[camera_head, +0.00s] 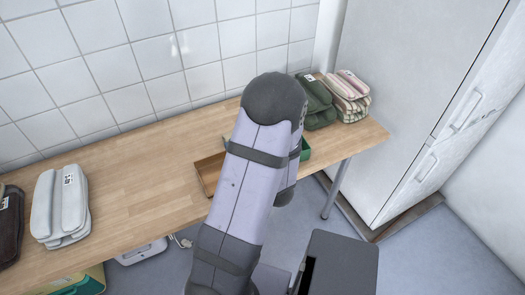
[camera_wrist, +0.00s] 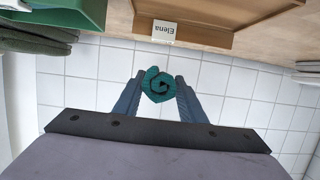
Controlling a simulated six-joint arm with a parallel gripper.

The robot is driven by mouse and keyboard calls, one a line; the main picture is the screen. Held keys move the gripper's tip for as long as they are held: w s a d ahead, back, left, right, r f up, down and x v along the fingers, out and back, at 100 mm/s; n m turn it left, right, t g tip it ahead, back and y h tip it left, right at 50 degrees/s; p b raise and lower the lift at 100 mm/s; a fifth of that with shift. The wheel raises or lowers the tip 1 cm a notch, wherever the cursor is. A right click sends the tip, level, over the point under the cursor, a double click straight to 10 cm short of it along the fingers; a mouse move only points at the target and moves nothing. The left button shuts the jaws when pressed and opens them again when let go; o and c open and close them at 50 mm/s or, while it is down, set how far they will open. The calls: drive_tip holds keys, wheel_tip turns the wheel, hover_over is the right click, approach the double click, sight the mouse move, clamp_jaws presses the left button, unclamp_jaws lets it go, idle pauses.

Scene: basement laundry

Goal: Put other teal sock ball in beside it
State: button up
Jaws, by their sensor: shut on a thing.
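My gripper (camera_wrist: 158,92) is shut on a teal rolled sock ball (camera_wrist: 158,84), which shows between its fingers in the wrist view. A wooden tray (camera_wrist: 190,36) with a label reading "Elena" is beyond the ball, near the top of the wrist view. The gripper is apart from the tray in that picture. In the head view the tray (camera_head: 207,178) is partly hidden behind my arm, as are my gripper and the ball. No second teal sock ball shows, and the tray's inside is mostly out of sight.
A green container (camera_wrist: 75,12) is beside the tray, and a bit of it shows in the head view (camera_head: 305,149). Dark green (camera_head: 317,101) and striped (camera_head: 347,97) folded stacks stand at the right. A white stack (camera_head: 62,208) is left. The wooden table (camera_head: 130,185) between is clear.

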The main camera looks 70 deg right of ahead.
drive_tip(key=w, duration=0.1)
drive_tip(key=w+r+b, duration=0.1)
drive_tip(key=w+b, duration=0.1)
drive_tip(key=shift+d+r+n+t+y, duration=0.3)
drive_tip(key=shift+r+n+y, duration=0.05)
drive_tip(key=shift+n+y, duration=0.05)
drive_tip(key=s+d+r+m+g+h+b, duration=0.2)
drive_tip(key=s+d+r+m+g+h, duration=0.25)
drive_tip(key=d+r, duration=0.45)
drive_tip(key=m+g, duration=0.7)
drive_tip(key=g, duration=0.2)
hover_over(305, 154)
drive_tip(key=w+d, duration=0.3)
drive_tip(key=w, duration=0.1)
wheel_tip(305, 154, down, 4)
drive_tip(key=shift+t+h, duration=0.35)
drive_tip(key=shift+w+a+f, duration=0.1)
drive_tip(key=shift+a+f, duration=0.05)
drive_tip(key=shift+f, duration=5.3)
